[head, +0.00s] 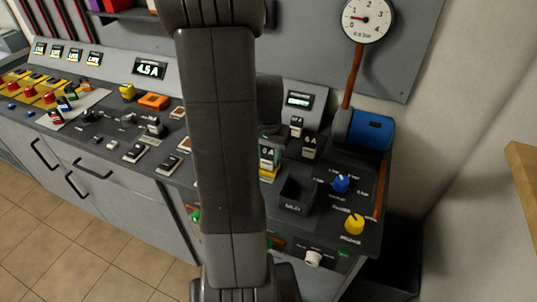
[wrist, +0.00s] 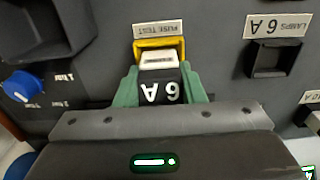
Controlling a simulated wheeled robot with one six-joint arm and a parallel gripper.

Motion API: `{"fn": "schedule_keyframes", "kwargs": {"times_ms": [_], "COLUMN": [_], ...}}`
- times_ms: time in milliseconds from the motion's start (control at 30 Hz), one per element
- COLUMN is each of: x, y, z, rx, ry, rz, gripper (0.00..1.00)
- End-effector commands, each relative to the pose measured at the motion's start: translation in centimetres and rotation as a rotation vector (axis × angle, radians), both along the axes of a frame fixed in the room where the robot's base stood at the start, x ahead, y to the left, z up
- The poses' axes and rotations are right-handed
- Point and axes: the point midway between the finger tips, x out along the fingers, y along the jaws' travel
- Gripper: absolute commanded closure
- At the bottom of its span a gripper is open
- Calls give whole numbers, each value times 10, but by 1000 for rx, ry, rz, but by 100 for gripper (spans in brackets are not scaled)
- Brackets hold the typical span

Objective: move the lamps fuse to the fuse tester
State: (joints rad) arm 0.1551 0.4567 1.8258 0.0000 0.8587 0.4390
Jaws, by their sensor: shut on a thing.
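The lamps fuse (wrist: 158,92) is a dark block marked 6 A, upside down in the wrist view, with a pale part at its far end. My gripper (wrist: 160,80) is shut on it, with one green finger on each side. The fuse tester (wrist: 160,43) has a yellow rim and a FUSE TEST label, right at the fuse's far end. I cannot tell whether the fuse is fully seated in it. The socket labelled LAMPS 6 A (wrist: 273,66) looks dark and empty. In the head view my arm hides much of the gripper.
A black open bin (head: 296,195) stands close beside the tester. A blue knob (head: 341,184) and a yellow knob (head: 354,224) are to its right. A blue cylinder (head: 370,131) and a gauge (head: 367,18) are at the back right.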

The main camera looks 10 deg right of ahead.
Motion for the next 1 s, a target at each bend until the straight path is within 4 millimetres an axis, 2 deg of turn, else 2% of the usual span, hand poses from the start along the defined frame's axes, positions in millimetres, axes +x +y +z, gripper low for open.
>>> {"fn": "schedule_keyframes", "kwargs": {"times_ms": [633,1000], "x": [0,0], "y": [0,0], "z": [0,-8], "rx": [0,0], "ry": [0,0], "rz": [0,0], "gripper": [88,88]}}
